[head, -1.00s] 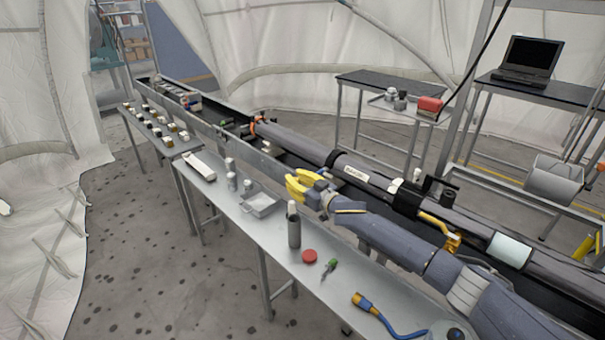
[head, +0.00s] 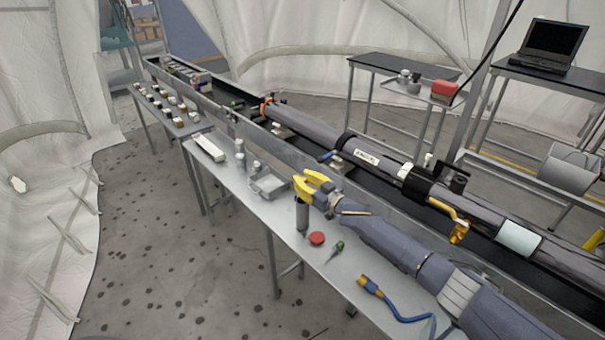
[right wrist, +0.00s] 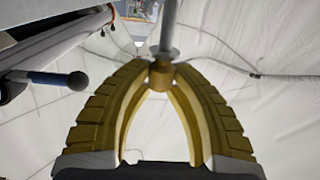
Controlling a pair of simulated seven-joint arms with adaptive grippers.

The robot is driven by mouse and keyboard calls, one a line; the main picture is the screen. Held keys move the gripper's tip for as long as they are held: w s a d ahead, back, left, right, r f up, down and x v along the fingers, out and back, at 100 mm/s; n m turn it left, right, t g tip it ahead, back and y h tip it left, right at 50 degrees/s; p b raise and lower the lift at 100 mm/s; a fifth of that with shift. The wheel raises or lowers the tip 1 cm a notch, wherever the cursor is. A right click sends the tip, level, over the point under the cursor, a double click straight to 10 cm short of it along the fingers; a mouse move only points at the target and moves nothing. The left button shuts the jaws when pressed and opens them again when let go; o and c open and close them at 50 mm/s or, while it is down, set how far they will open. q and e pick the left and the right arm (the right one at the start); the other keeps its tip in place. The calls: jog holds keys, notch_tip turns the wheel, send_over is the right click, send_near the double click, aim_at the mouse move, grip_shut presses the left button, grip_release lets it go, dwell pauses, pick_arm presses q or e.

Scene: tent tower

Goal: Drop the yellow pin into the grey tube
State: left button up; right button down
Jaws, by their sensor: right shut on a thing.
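The grey tube (head: 302,214) stands upright on the near metal table in the head view. My right gripper (head: 304,188), with yellow fingers, is at the tube's top and hides it. In the right wrist view my right gripper (right wrist: 161,80) is shut on a short brass-yellow piece, which I take for the yellow pin (right wrist: 160,75). A grey disc and a thin grey rod show beyond that piece. I cannot tell whether the pin is inside the tube or above it. My left gripper is not in view.
On the table, a red cap (head: 316,238), a green-handled tool (head: 337,248) and a blue cable with a yellow plug (head: 372,287) lie in front of the tube. A long dark pipe assembly (head: 370,165) runs behind.

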aim_at(302, 207)
jog(key=shift+f, duration=1.65)
jog(key=c, duration=1.2)
grip_release()
